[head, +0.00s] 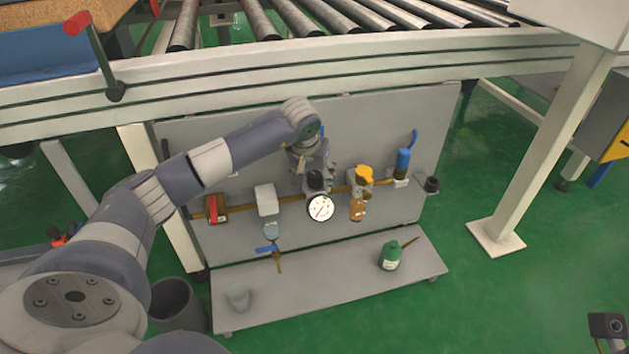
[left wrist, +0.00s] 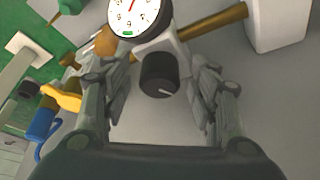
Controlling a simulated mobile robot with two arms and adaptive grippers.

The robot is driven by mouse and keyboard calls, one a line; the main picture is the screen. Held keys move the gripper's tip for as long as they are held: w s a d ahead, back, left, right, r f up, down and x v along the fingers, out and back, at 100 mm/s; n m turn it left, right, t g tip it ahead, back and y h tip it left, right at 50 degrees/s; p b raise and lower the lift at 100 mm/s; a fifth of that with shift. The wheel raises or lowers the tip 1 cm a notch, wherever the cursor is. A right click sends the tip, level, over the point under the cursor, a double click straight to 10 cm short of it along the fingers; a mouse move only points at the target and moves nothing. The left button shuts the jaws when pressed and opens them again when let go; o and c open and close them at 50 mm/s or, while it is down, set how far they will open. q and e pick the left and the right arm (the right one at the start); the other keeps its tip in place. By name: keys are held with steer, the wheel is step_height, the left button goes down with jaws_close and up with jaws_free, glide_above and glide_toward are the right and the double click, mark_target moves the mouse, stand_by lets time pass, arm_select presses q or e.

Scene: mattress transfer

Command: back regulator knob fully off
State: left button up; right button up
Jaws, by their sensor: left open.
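The black regulator knob (head: 316,182) sits on the brass pipe just above the round white gauge (head: 320,207). In the left wrist view the knob (left wrist: 159,75) shows a white pointer line on its face, and the gauge (left wrist: 139,14) with its red needle lies beyond it. My left gripper (head: 314,168) is open at the knob. In the left wrist view its two fingers (left wrist: 157,98) stand on either side of the knob, with a visible gap on both sides. My right gripper is not in view.
The pipe also carries a red-handled valve (head: 213,206), a filter bowl (head: 271,229), a yellow-topped part (head: 363,174) and a blue-handled valve (head: 403,161). A green bottle (head: 390,256) and a grey cup (head: 238,297) stand on the lower shelf (head: 325,287). A roller conveyor (head: 350,58) runs above.

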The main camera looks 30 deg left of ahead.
arm_select(q)
steer(key=shift+w+f, duration=0.1)
steer(key=shift+f, duration=0.1)
steer(key=c, duration=1.1)
steer(key=shift+o, duration=0.2)
steer(key=shift+r+n, duration=0.15)
steer(key=shift+n, duration=0.15)
